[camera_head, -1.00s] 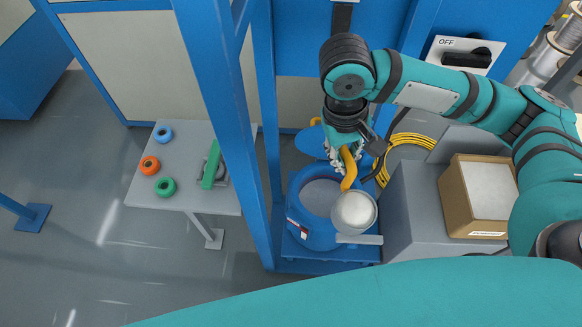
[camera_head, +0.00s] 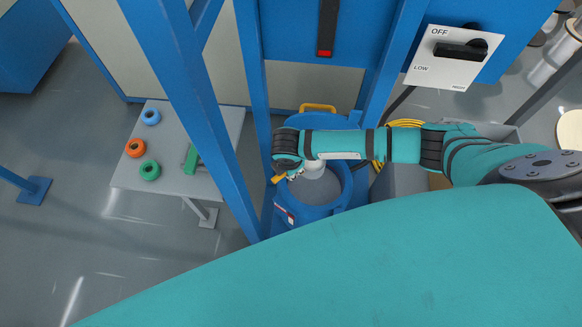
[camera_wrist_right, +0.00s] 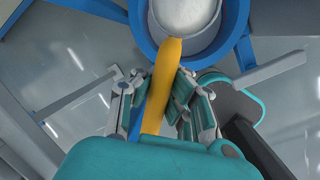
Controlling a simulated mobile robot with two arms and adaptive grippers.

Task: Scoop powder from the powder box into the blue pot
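The scoop has a yellow handle (camera_wrist_right: 160,90) and a round bowl (camera_wrist_right: 186,14), which looks full of white powder in the right wrist view. My right gripper (camera_wrist_right: 157,78) is shut around the handle. The blue pot (camera_head: 338,201) stands in the middle of the head view, open at the top, with a grey inside. The scoop's bowl appears over the pot's opening; its exact height is unclear. My right wrist covers part of the pot in the head view. The powder box (camera_head: 438,182) is mostly hidden behind my right arm. My left gripper is not in view.
Blue frame posts (camera_head: 200,110) rise just left of the pot. A grey table (camera_head: 165,187) at left holds several coloured rings and a green item. A switch panel (camera_head: 455,58) is on the machine at upper right. Yellow cable (camera_head: 403,123) lies behind my right arm.

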